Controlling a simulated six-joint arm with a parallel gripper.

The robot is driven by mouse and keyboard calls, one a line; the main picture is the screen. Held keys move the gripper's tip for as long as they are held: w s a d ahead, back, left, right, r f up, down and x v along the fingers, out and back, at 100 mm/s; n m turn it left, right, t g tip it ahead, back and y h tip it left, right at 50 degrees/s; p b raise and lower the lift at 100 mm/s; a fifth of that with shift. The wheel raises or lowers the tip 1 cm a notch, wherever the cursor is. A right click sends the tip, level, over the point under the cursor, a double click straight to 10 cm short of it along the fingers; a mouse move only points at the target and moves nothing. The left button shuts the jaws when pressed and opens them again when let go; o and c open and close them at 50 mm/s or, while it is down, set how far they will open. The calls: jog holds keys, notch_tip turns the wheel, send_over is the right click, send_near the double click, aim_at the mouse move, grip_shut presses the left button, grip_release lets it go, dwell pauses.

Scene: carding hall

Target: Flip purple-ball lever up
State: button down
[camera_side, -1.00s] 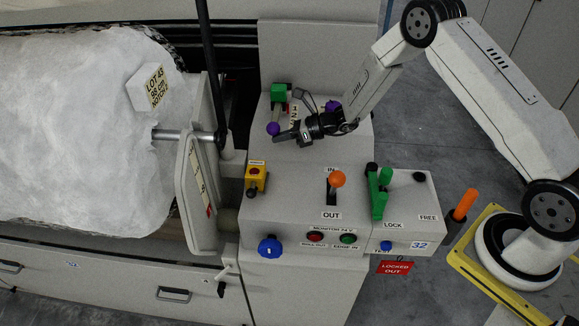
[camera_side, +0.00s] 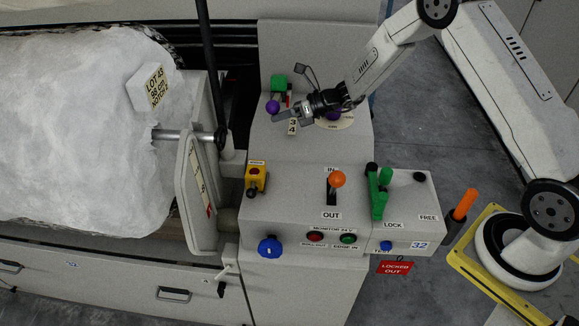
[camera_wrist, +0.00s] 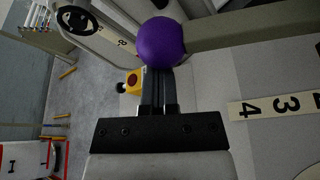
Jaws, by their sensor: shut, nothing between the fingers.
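In the wrist view the purple ball (camera_wrist: 161,41) stands directly beyond the tips of my shut fingers (camera_wrist: 158,72). I cannot tell whether they touch it. The lever's rod is hidden.
Lower on the panel are a yellow button box (camera_side: 256,178), an orange-ball lever (camera_side: 337,180) and green handles (camera_side: 379,192). A black upright bar (camera_side: 208,70) stands to the left.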

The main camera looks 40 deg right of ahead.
jog(key=r, duration=0.2)
jog(key=w+r, duration=0.1)
jog(key=r, duration=0.1)
jog(key=shift+d, duration=0.4)
jog(key=shift+w+d+r, duration=0.15)
jog(key=shift+d+r, duration=0.05)
jog(key=shift+r, duration=0.5)
jog(key=shift+d, duration=0.15)
send_near(274, 102)
jog(key=shift+s+d+r, duration=0.15)
jog(key=shift+d, duration=0.35)
jog(key=shift+s+d+r, duration=0.1)
jog(key=shift+d, duration=0.4)
